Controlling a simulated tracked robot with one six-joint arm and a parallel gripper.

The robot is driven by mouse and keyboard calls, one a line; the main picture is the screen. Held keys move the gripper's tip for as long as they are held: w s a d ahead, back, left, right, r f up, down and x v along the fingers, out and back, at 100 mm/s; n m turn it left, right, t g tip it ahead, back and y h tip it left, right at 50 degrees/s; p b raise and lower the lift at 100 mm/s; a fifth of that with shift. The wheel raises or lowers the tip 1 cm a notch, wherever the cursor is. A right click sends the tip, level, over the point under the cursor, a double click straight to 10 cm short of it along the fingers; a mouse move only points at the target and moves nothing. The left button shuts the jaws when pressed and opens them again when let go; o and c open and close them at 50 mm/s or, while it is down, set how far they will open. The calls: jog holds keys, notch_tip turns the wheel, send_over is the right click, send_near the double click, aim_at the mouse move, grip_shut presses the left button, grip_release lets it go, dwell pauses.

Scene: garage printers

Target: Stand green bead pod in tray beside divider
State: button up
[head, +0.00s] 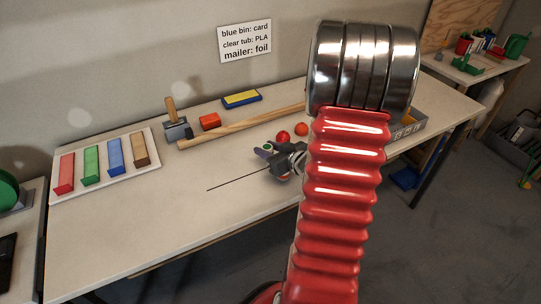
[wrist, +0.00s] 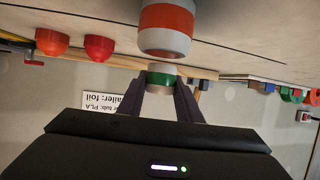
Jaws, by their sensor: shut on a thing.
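My gripper (wrist: 171,92) is shut on a small green-banded pod with pale ends (wrist: 160,78), held between the dark fingertips in the wrist view. In the head view my gripper (head: 268,154) is low over the middle of the bench, left of my red arm, and a bit of the pod's green (head: 266,147) shows there. A grey tray (head: 407,127) stands at the bench's right, partly hidden behind my arm. I cannot make out its divider or its full contents.
A larger orange-banded pale cylinder (wrist: 166,28) is close to the pod in the wrist view. Red (head: 282,136) and orange-red (head: 302,129) rounded things sit behind my gripper. A wooden strip (head: 240,125), hammer (head: 176,127) and white rack of coloured blocks (head: 110,178) lie left. The front-left bench is clear.

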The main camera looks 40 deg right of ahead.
jog(key=shift+f, duration=1.85)
jog(key=shift+f, duration=0.1)
jog(key=o, duration=1)
jog(key=v, duration=1.2)
jog(key=shift+d, duration=0.1)
jog(key=shift+w, duration=0.1)
